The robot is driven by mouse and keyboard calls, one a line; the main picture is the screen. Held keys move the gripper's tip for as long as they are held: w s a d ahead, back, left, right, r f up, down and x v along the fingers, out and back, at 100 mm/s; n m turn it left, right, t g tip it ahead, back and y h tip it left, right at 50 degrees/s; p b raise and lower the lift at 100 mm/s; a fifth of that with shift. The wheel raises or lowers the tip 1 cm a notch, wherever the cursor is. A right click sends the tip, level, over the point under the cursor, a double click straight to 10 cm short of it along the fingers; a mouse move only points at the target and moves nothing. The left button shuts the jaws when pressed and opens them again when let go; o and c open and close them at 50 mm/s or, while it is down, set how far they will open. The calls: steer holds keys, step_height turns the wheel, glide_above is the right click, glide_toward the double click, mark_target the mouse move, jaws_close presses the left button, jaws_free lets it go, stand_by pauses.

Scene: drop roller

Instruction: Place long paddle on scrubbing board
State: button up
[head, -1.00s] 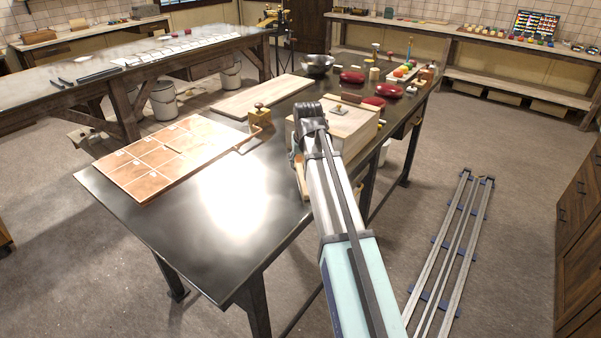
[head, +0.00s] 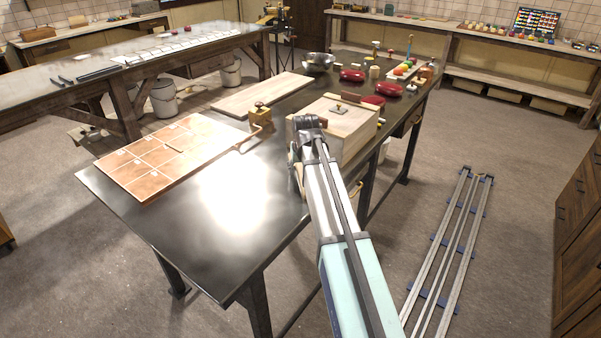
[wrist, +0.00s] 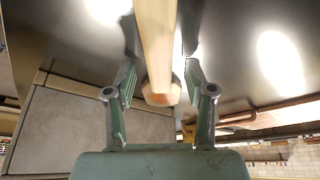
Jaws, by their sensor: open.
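In the wrist view a long pale wooden piece, apparently the long paddle (wrist: 157,45), runs between my fingers, with its blunt faceted end towards the palm. My gripper (wrist: 160,72) is open, with one finger on each side of it; I see no clear grip on it. In the head view my arm mostly hides the gripper (head: 297,172) at the table's right edge, beside the wooden box. A plain wooden board (head: 262,94), possibly the scrubbing board, lies flat farther back on the dark table. A board with a tile grid (head: 160,155) lies nearer, at the left.
A wooden box (head: 345,135) with a knobbed lid stands just beyond my gripper. A small brass-coloured block (head: 260,115) with a bent rod is beside the grid board. Red objects (head: 352,75) and a metal bowl (head: 318,63) are farther back. The table's front (head: 180,225) is clear.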

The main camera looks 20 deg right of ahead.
steer(key=shift+f, duration=0.15)
stand_by(0.3)
jaws_close()
